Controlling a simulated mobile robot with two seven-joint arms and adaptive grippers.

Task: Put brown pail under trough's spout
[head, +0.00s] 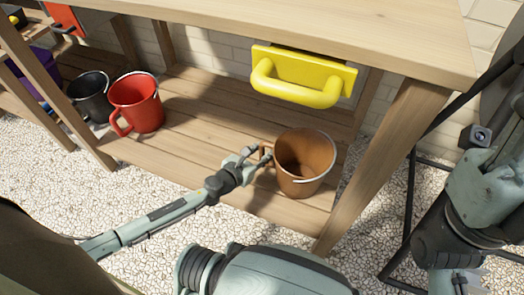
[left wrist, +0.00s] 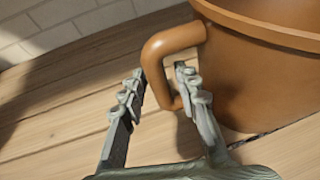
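The brown pail (head: 305,162) stands upright on the wooden lower shelf, near its right end. Its side handle sticks out to the left, and a thin wire bail rests along its rim. My left gripper (head: 253,160) is at this side handle. In the left wrist view, my left gripper (left wrist: 160,80) is open, with one finger on each side of the pail's handle (left wrist: 160,60). A gap shows beside the left finger; contact at the right finger is unclear. I cannot make out the trough or its spout.
A red pail (head: 136,103) and a black pail (head: 91,95) stand farther left on the shelf. A yellow panel with a loop handle (head: 290,93) sits under the bench top (head: 330,25). A wooden leg (head: 375,165) stands right of the brown pail. The mid-shelf is clear.

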